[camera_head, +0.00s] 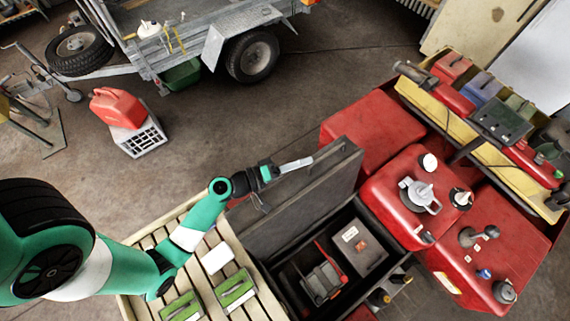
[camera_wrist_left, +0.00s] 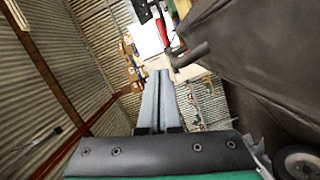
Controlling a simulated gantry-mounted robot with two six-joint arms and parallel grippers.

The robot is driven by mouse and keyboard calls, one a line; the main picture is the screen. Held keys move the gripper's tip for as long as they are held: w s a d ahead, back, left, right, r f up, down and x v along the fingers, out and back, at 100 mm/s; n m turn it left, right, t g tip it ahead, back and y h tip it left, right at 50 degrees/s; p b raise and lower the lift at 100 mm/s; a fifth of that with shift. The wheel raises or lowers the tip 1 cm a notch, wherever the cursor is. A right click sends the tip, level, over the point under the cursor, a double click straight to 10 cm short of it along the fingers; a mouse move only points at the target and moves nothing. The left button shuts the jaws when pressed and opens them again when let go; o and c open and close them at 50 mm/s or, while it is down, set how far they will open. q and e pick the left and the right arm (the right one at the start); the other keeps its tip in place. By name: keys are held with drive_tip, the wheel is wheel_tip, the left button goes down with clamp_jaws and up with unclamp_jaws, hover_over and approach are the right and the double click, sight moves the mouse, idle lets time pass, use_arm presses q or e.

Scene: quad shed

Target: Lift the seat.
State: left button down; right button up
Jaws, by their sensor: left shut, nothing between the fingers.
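The seat (camera_head: 318,194) is a dark grey slab that stands tilted up beside the open compartment (camera_head: 305,245) of the red quad. In the left wrist view the seat (camera_wrist_left: 262,50) fills the upper right, with a short dark bar (camera_wrist_left: 190,54) sticking out from it. My left gripper (camera_head: 305,163) is at the seat's raised upper edge, on its left side. Its fingers show in the left wrist view (camera_wrist_left: 160,80), shut with nothing between them. Whether they touch the seat I cannot tell. My right gripper is not in view.
The compartment holds a grey box (camera_head: 359,243) and a red-and-grey item (camera_head: 321,277). A slatted wooden rack (camera_head: 238,255) lies in front. A trailer (camera_head: 205,35) stands behind on open floor.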

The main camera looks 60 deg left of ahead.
sight(286, 178)
use_arm(q)
drive_tip(key=s, duration=0.4)
drive_tip(key=shift+s+a+r+b, duration=0.15)
drive_tip(key=shift+s+a+b, duration=0.1)
drive_tip(key=shift+s+b, duration=0.05)
